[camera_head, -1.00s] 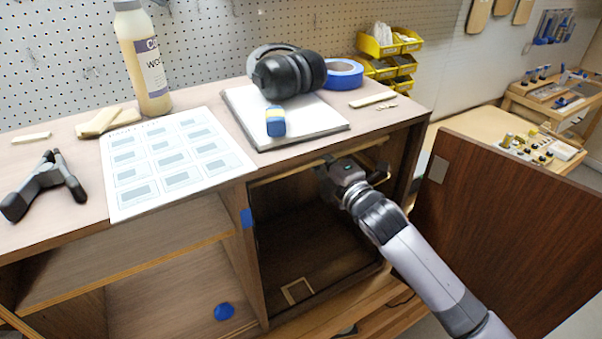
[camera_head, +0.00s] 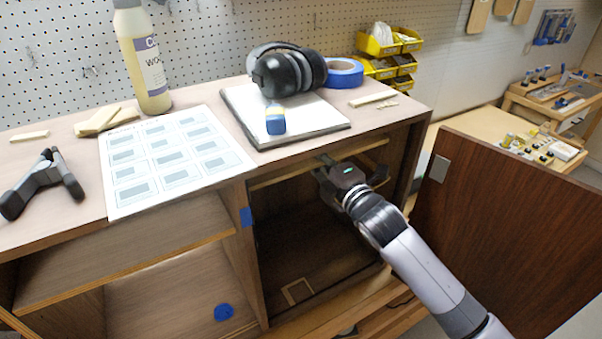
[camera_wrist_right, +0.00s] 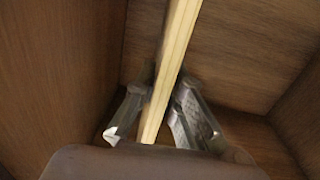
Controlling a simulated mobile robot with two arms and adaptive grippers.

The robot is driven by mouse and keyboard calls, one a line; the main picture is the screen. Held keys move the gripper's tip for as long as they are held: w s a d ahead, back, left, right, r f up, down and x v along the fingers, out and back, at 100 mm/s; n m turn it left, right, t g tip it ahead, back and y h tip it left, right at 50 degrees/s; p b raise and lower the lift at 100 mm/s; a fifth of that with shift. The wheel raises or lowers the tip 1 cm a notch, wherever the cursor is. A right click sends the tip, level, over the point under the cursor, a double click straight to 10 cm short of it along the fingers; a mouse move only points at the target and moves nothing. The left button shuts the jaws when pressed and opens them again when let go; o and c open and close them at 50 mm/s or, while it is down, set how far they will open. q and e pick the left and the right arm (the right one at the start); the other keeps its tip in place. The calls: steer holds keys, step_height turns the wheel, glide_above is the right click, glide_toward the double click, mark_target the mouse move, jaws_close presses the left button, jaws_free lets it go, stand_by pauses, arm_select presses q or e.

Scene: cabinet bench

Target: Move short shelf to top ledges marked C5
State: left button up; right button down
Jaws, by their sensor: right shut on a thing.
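The short shelf (camera_head: 290,175) shows as a pale front edge high inside the right compartment (camera_head: 310,240) of the cabinet, just under the bench top. In the right wrist view the shelf (camera_wrist_right: 176,55) is seen edge-on as a light plywood strip between the fingers. My right gripper (camera_head: 328,168) is shut on the shelf's front edge; its fingers also show in the right wrist view (camera_wrist_right: 160,112). The ledges and any C5 mark are hidden, so I cannot tell whether the shelf rests on them. My left gripper is not in view.
The open cabinet door (camera_head: 510,235) stands to the right of my arm.

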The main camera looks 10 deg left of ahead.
steer(key=shift+f, duration=0.3)
steer(key=c, duration=1.6)
jaws_free()
steer(key=o, duration=0.3)
steer(key=shift+f, duration=0.1)
steer(key=shift+s, duration=0.1)
